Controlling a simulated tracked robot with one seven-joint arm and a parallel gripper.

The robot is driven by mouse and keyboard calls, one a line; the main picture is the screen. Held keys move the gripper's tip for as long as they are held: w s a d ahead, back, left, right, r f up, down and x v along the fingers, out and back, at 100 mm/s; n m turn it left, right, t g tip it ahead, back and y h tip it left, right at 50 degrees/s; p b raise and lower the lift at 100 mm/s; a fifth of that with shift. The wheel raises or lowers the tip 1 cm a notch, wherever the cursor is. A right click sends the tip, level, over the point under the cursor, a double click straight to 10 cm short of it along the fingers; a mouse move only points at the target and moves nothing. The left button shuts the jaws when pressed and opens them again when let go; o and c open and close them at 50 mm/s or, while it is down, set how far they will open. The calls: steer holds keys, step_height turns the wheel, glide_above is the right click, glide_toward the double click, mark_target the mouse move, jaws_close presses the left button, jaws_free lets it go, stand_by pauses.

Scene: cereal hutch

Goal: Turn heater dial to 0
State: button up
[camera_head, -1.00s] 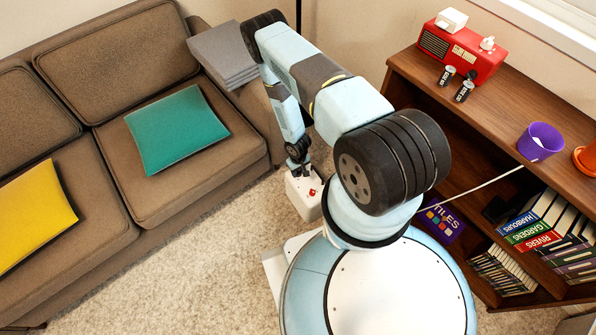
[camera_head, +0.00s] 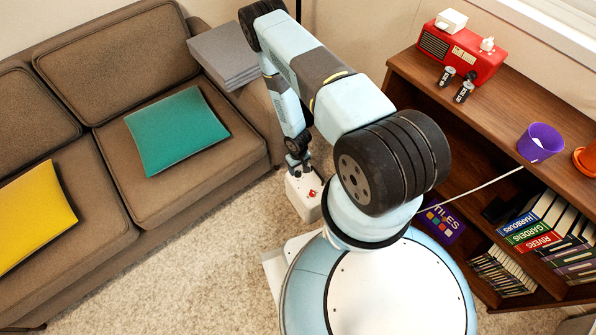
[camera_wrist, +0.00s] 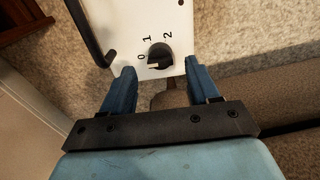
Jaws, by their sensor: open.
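The heater is a white box (camera_head: 304,205) on the carpet between the sofa and the shelf, with a small red part on top. In the wrist view its white panel (camera_wrist: 181,29) carries a black dial (camera_wrist: 161,53) with the marks 0, 1 and 2 around it. A pale mark on the dial's lower-left edge lies near the 0; its exact setting is hard to tell. My gripper (camera_wrist: 160,66) is open, one blue finger on each side of the dial. I cannot tell whether either finger touches it. In the head view my wrist hides part of the heater.
A brown sofa (camera_head: 215,135) with teal and yellow cushions stands left. A wooden shelf (camera_head: 500,90) with a red radio (camera_head: 462,50), purple cup (camera_head: 540,142) and books stands right. A black bar (camera_wrist: 88,35) stands beside the dial. A pale cable runs toward the shelf.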

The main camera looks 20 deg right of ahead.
mark_target(298, 172)
step_height(298, 172, up, 10)
stand_by(0.5)
stand_by(0.4)
